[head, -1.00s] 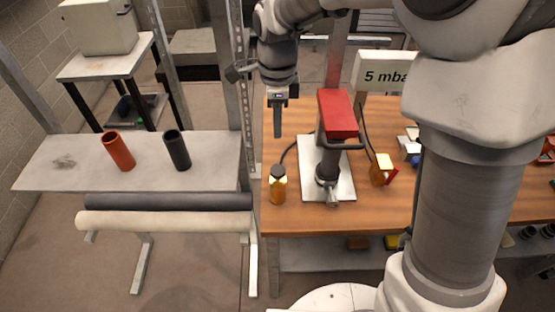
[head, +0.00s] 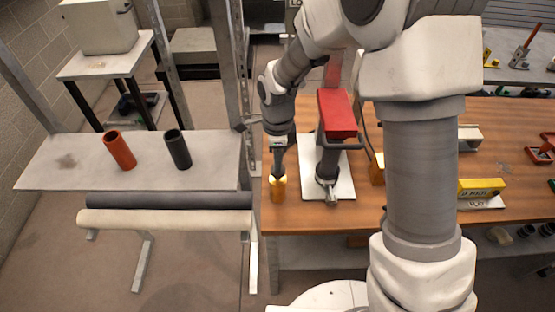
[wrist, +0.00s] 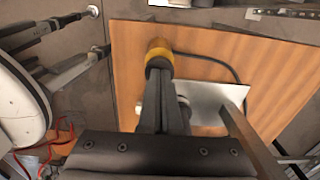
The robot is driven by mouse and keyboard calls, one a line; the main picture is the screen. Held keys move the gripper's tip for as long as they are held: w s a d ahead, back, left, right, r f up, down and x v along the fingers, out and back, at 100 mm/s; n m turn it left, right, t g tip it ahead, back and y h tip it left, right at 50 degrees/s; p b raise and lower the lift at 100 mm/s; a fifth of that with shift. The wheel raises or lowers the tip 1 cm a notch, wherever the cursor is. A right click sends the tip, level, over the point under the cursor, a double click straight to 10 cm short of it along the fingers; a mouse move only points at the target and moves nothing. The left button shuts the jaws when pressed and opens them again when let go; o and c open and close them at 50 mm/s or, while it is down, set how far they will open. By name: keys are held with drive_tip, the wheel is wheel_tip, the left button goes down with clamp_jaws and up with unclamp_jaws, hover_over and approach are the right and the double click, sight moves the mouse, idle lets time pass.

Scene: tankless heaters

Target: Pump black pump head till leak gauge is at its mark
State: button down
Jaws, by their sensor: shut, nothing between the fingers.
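A small amber bottle (head: 278,189) stands at the left end of the wooden table. It also shows in the wrist view (wrist: 158,48), just beyond my fingertips. My gripper (head: 278,172) is shut and empty, pointing down onto the top of the bottle. The black pump head is hidden behind my fingers in both views. The fingertips look to be at or touching it, but I cannot tell how far it is pressed. The gauge's white readout is hidden behind my arm, so I cannot read it.
A red-topped device (head: 337,114) on a white plate (head: 312,190) stands close to the right of my gripper, with a dark hose behind it. A metal post (head: 240,130) rises just left of the table (head: 330,220). A yellow item (head: 482,187) lies far right.

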wheel_tip(320, 180, down, 3)
drive_tip(key=b, duration=0.2)
drive_tip(key=shift+r+b, duration=0.15)
drive_tip(key=shift+b, duration=0.2)
drive_tip(key=shift+s, duration=0.1)
